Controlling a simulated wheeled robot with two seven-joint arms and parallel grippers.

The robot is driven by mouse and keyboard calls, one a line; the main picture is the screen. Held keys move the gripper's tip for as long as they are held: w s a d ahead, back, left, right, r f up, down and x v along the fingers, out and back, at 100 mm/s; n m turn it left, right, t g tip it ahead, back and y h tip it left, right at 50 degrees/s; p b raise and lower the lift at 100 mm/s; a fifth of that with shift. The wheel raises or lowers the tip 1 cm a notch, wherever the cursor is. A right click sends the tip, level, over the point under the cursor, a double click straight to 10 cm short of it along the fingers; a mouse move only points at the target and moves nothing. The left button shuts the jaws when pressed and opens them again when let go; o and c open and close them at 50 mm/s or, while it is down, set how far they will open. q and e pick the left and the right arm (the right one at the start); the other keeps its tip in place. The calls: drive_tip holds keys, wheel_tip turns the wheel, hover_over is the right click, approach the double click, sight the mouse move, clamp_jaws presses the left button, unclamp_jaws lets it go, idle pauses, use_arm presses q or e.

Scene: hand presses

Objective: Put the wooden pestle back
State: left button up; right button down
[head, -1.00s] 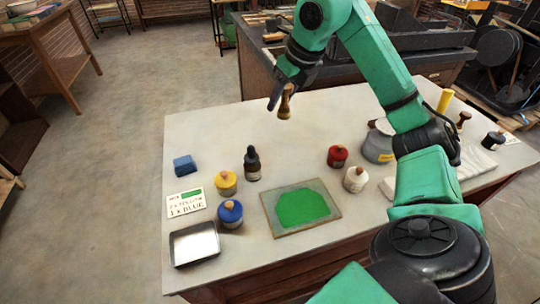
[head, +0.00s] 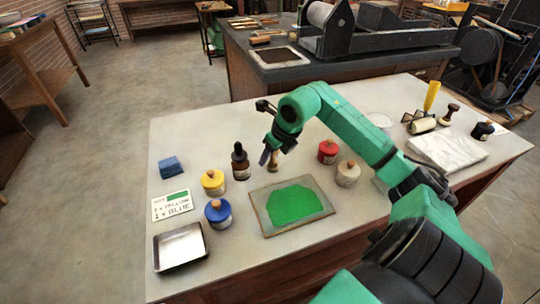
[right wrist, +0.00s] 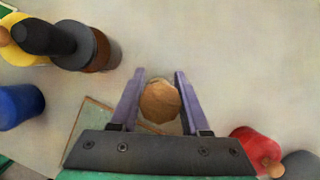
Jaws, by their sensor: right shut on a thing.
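The wooden pestle (head: 274,161) is upright in my right gripper (head: 272,150), low over the table behind the slab with green ink. I cannot tell whether its foot touches the tabletop. In the right wrist view the pestle's round brown top (right wrist: 160,101) sits between the two purple fingers of the right gripper (right wrist: 161,84), which are shut on it. My left gripper is in no view.
The ink slab (head: 259,213) lies in front. A dark dropper bottle (head: 240,163) and yellow jar (head: 213,183) stand left; red (head: 328,152) and white (head: 347,174) jars stand right. A blue jar (head: 218,214), metal tray (head: 181,247) and card (head: 172,204) are further left.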

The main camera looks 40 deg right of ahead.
drive_tip(key=shift+f, duration=0.15)
drive_tip(key=shift+c, duration=1.9)
unclamp_jaws()
drive_tip(key=shift+r, duration=0.35)
drive_tip(key=b+v, duration=0.1)
drive_tip(key=v, duration=1)
drive_tip(key=shift+s+r, duration=0.3)
